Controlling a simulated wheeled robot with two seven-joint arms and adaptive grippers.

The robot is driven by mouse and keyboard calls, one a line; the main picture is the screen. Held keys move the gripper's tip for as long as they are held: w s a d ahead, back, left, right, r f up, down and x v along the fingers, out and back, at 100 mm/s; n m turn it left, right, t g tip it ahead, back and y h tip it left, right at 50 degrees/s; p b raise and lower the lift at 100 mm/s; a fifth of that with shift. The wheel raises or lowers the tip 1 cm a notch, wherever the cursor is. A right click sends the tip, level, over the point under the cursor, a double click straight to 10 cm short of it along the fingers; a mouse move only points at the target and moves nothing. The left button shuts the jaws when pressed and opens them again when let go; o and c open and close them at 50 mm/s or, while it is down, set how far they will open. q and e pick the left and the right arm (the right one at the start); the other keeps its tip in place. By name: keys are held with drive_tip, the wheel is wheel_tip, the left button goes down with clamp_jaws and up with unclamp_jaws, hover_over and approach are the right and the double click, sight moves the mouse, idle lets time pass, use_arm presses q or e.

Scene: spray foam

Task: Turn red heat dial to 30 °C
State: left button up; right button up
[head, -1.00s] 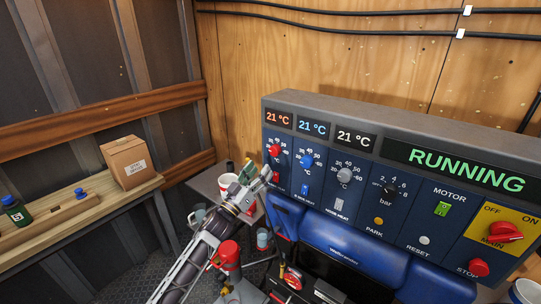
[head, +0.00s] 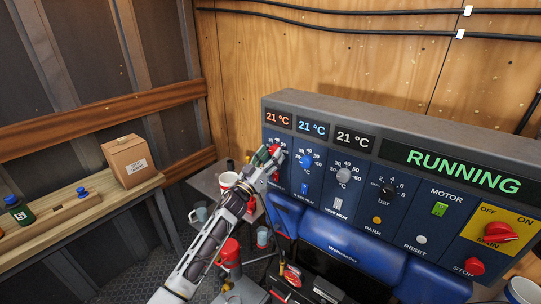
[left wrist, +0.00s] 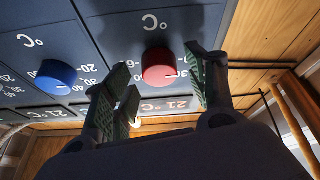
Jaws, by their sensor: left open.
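The red heat dial (left wrist: 160,67) sits on the blue panel, between the open fingers of my left gripper (left wrist: 162,88) in the left wrist view. The fingers stand one to each side of the dial, and I cannot tell whether either touches it. In the head view my left gripper (head: 268,160) covers most of the red dial at the left end of the panel. The red display (head: 279,120) above it reads 21 °C. The white pointer line on the dial shows in the left wrist view. My right gripper is not in view.
The blue dial (head: 306,161) is just right of the red one, with the grey dial (head: 344,175) beyond it. A white mug (head: 228,181) stands left of the gripper. A cardboard box (head: 127,160) sits on the wooden bench at left.

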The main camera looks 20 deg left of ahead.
use_arm(q)
drive_tip(key=shift+w, duration=0.1)
drive_tip(key=c, duration=1)
drive_tip(key=shift+c, duration=0.2)
drive_tip(key=shift+m, duration=0.5)
drive_tip(key=m+h, duration=0.1)
drive_tip(key=m, duration=0.1)
drive_tip(key=m+g+h, duration=0.1)
drive_tip(key=m, duration=0.1)
drive_tip(key=shift+w+a+r+m+h, duration=0.1)
drive_tip(key=shift+a+m+h, duration=0.05)
drive_tip(key=shift+m+h, duration=0.25)
drive_tip(key=m+g+h, duration=0.1)
drive_tip(key=m, duration=0.2)
drive_tip(key=m+g+h+p, duration=0.1)
drive_tip(key=m, duration=0.2)
drive_tip(key=shift+m+g, duration=0.3)
drive_tip(key=shift+g, duration=0.1)
